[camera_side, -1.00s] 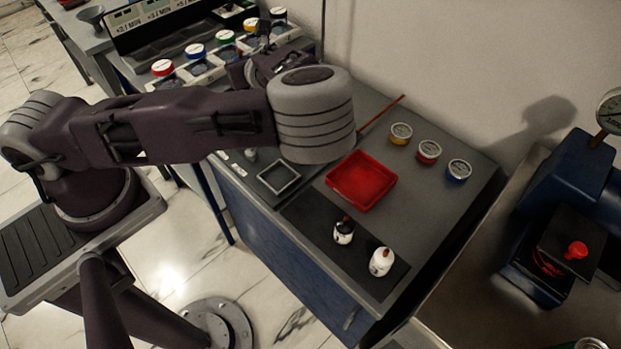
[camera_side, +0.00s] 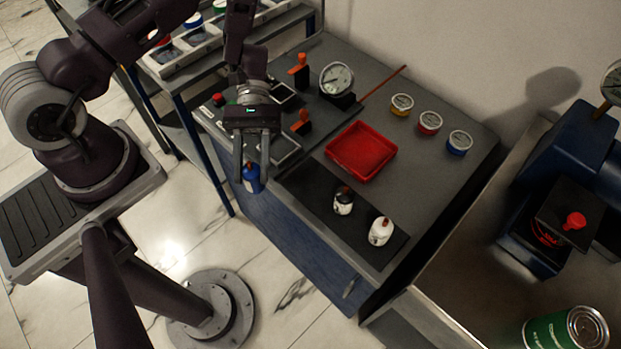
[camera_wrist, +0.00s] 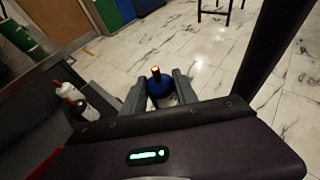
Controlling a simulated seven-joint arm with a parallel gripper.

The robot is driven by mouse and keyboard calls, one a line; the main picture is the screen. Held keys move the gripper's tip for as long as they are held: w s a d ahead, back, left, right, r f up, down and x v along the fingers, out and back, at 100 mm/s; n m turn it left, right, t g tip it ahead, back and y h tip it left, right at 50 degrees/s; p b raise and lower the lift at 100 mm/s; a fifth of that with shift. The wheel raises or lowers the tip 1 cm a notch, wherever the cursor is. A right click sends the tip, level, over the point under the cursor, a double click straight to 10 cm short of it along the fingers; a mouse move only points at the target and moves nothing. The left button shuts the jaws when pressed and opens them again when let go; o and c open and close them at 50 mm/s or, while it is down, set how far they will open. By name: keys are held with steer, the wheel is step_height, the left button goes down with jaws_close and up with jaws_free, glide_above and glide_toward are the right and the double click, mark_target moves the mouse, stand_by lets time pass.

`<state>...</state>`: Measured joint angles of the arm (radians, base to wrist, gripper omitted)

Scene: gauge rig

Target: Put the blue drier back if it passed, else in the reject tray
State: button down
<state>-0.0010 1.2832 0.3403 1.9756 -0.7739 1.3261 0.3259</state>
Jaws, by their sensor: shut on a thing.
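The blue drier (camera_side: 252,182) is a small blue bottle with an orange-red tip. My gripper (camera_side: 251,172) is shut on it and holds it in the air, near the front left edge of the bench in the side view. In the wrist view the drier (camera_wrist: 159,86) sits upright between the two fingers of my gripper (camera_wrist: 158,92). The reject tray is probably the empty red tray (camera_side: 361,152) on the bench. A round dial gauge (camera_side: 336,78) stands at the back of the bench; its reading is too small to tell.
A black bottle (camera_side: 343,201) and a white bottle (camera_side: 381,231) stand on a dark mat (camera_side: 318,219). Yellow, red and blue-marked tins (camera_side: 430,121) stand along the back. Orange-handled valves (camera_side: 299,70) are beside the gauge.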

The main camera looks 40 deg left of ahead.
steer(key=w+d+r+n+t+h, duration=0.2)
steer(key=w+d+r+n+t, duration=0.1)
steer(key=w+n+t, duration=0.25)
steer(key=w+d+r+n+t+h, duration=0.2)
steer(key=w+d+n+t, duration=0.1)
steer(key=w+n+t, duration=0.3)
steer(key=shift+n+t, duration=0.25)
steer(key=shift+t, duration=0.6)
steer(key=f, duration=0.9)
steer(key=shift+s+a+f, duration=0.3)
steer(key=shift+s+a, duration=0.05)
steer(key=c, duration=1)
jaws_free()
steer(key=shift+o, duration=0.3)
